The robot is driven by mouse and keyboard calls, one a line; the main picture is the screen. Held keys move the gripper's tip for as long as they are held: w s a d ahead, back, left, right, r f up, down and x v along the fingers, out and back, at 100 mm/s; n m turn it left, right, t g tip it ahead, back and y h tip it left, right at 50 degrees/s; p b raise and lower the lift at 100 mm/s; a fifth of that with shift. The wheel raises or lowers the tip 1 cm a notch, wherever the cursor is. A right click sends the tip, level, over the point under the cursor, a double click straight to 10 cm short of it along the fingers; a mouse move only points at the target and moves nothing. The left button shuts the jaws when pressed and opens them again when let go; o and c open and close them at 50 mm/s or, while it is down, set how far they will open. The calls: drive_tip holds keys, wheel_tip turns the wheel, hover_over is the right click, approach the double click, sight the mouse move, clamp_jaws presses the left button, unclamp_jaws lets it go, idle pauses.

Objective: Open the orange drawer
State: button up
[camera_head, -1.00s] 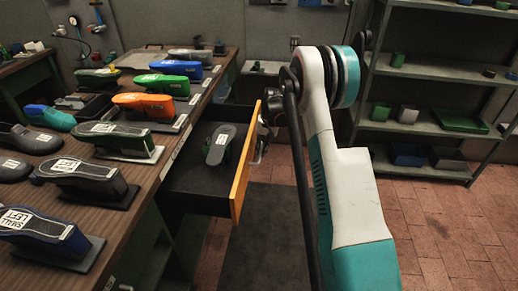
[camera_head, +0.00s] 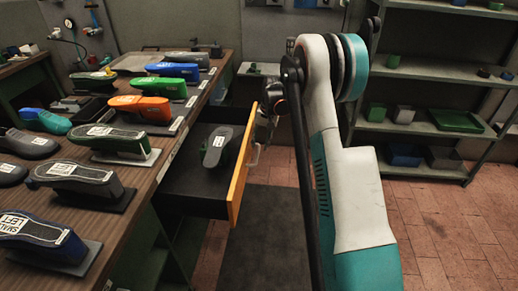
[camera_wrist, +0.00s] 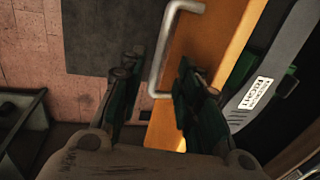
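The orange drawer (camera_head: 242,165) stands pulled out from the workbench, and its dark inside shows. A dark shoe form (camera_head: 218,147) with a white label lies in it; it also shows in the wrist view (camera_wrist: 250,95). The drawer's metal handle (camera_head: 256,155) is on the outer side of the orange front. In the wrist view the handle (camera_wrist: 158,65) lies between the directions of the two fingers. My gripper (camera_wrist: 158,85) is open, its fingers apart on either side of the handle, with no clear contact. In the head view my arm hides most of the gripper.
The workbench (camera_head: 165,165) on the left carries several shoe forms, including an orange one (camera_head: 140,106) and a green one (camera_head: 165,88). A metal shelf (camera_head: 425,133) with small bins stands at the right. The tiled floor (camera_head: 440,230) is open.

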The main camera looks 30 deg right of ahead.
wheel_tip(320, 180, up, 7)
drive_tip(key=d, duration=0.1)
drive_tip(key=shift+s+f, duration=0.15)
drive_tip(key=shift+s, duration=0.25)
